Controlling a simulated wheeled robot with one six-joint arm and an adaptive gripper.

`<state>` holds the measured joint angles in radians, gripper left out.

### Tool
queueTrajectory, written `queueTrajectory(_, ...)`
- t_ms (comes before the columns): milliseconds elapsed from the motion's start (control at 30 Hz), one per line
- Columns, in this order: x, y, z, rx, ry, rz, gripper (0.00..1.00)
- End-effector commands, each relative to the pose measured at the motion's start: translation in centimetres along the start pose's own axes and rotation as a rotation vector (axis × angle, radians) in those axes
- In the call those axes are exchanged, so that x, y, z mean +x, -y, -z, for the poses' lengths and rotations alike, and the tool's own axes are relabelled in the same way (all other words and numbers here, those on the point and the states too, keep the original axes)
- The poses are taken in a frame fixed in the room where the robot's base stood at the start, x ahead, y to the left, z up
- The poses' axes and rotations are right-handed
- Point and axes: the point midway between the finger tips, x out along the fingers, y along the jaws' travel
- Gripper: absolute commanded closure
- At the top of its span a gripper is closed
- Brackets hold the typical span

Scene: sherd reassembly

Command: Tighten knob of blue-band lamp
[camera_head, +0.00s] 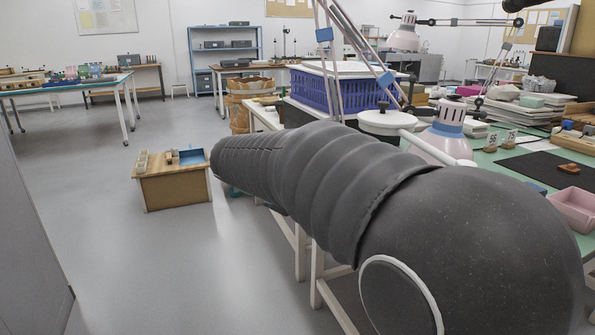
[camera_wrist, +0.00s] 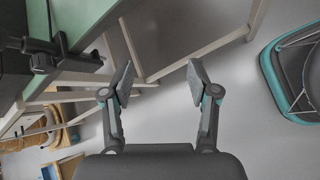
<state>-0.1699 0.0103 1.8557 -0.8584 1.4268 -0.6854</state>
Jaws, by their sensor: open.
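In the head view a lamp with a pale pink shade and a blue band (camera_head: 451,117) stands over the green table on the right, partly hidden behind my arm. A white round part with a small dark knob (camera_head: 383,107) sits just left of it; I cannot tell whether this is the lamp's knob. In the wrist view my gripper (camera_wrist: 160,78) is open and empty, its two fingers wide apart over the floor. A dark clamp (camera_wrist: 40,52) grips the green table edge at the upper left. In the head view my gripper is hidden by my arm.
The green table (camera_head: 490,156) holds a pink tray (camera_head: 575,208) and a dark mat. A blue crate (camera_head: 318,92) stands behind the lamp arms. A low wooden stand (camera_head: 175,190) is on the floor at left. Table legs (camera_wrist: 210,50) are near my gripper.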

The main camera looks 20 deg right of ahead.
Motion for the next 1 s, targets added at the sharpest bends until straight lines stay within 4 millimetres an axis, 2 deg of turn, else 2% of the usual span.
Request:
queueTrajectory(33, 0.2, -1.7, 1.2, -0.069, 0.063, -0.022, 0.40)
queueTrajectory(200, -0.3, -7.1, 3.9, -0.281, 0.290, -0.091, 0.40)
queueTrajectory(400, -1.7, -11.6, 7.8, -0.464, 0.536, -0.139, 0.40)
queueTrajectory(533, -2.5, -13.1, 9.8, -0.528, 0.645, -0.154, 0.40)
queueTrajectory(700, -3.1, -13.9, 10.8, -0.563, 0.712, -0.158, 0.40)
queueTrajectory(867, -2.3, -14.4, 10.2, -0.566, 0.720, -0.158, 0.40)
queueTrajectory(1000, -0.5, -15.1, 8.9, -0.565, 0.719, -0.157, 0.40)
